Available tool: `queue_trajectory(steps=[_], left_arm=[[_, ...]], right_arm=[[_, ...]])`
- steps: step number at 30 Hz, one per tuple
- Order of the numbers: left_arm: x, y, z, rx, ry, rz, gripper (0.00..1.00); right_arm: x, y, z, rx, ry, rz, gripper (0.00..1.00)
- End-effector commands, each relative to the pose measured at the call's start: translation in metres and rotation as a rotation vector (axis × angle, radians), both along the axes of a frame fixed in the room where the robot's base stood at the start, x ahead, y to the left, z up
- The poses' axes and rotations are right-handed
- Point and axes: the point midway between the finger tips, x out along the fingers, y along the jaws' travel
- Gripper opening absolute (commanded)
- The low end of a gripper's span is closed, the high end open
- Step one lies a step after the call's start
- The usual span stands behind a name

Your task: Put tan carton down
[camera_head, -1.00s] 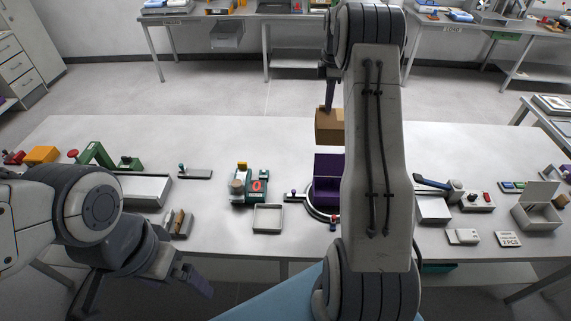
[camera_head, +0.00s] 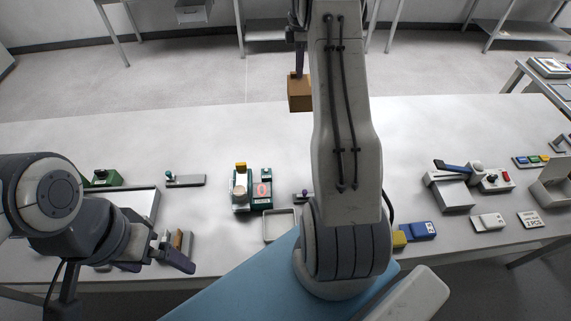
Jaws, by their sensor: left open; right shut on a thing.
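The tan carton (camera_head: 299,95) hangs in my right gripper (camera_head: 298,73), which is shut on its top; the finger contact is small and partly hidden. The carton is in the air, overlapping the far edge of the table (camera_head: 230,135) in the picture. My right arm covers the middle of the table. My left gripper (camera_head: 150,262) is open and empty at the near left edge, beside a small grey holder (camera_head: 172,246).
A green-and-white device (camera_head: 242,188) and an empty white tray (camera_head: 279,226) stand left of my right arm. A lever device (camera_head: 452,190), a switch box (camera_head: 492,182) and small blocks (camera_head: 421,231) stand to the right. The far strip of table is clear.

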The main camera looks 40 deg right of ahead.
Motion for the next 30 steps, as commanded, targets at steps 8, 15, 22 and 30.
queue_trajectory(steps=[8, 15, 22, 30], left_arm=[[0.0, 0.0, -0.042, 0.0, 0.0, 0.0, 1.0], [0.0, 0.0, -0.087, -0.001, -0.001, 0.002, 1.0], [0.0, 0.0, -0.117, -0.001, 0.0, 0.006, 1.0], [0.0, 0.0, -0.101, -0.001, 0.0, 0.005, 1.0]], right_arm=[[0.001, 0.0, -0.051, 0.0, 0.0, 0.001, 0.0], [0.003, 0.003, -0.122, 0.002, 0.003, 0.005, 0.0], [0.003, 0.004, -0.191, 0.0, 0.001, 0.006, 0.0], [0.002, 0.004, -0.232, 0.003, 0.004, 0.006, 0.0]])
